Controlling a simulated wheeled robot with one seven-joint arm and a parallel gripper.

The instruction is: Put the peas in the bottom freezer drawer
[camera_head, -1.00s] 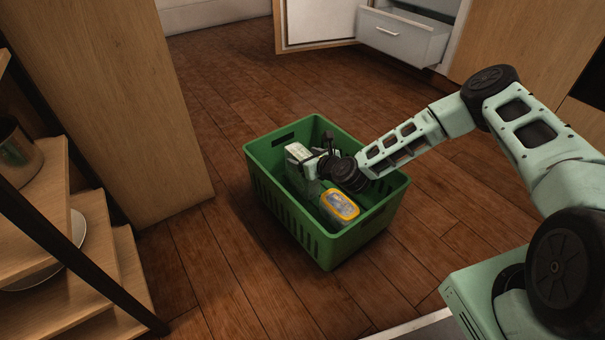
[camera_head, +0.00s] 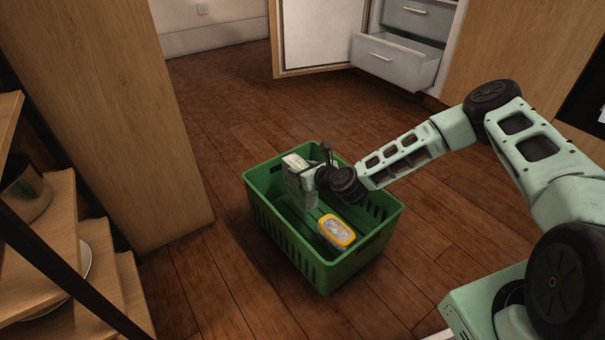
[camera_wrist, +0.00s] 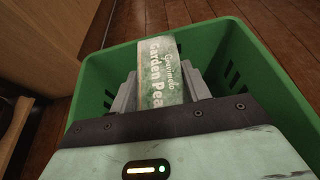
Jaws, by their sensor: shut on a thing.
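The peas are a pale green and white box (camera_head: 299,181), labelled "Garden Peas" in the wrist view (camera_wrist: 160,72). My gripper (camera_wrist: 165,92) is shut on the peas box, with one finger on each side. It holds the box upright at the left part of the green basket (camera_head: 262,208), with the top of the box above the rim. The open bottom freezer drawer (camera_head: 398,66) is pulled out at the back right, away from my gripper. What is inside the drawer cannot be told.
A yellow-edged pack (camera_head: 336,231) lies in the basket. The fridge door (camera_head: 318,36) stands open beside the drawers, and an upper drawer (camera_head: 418,17) shows above. Wooden shelves (camera_head: 50,240) stand at left. The floor between basket and freezer is clear.

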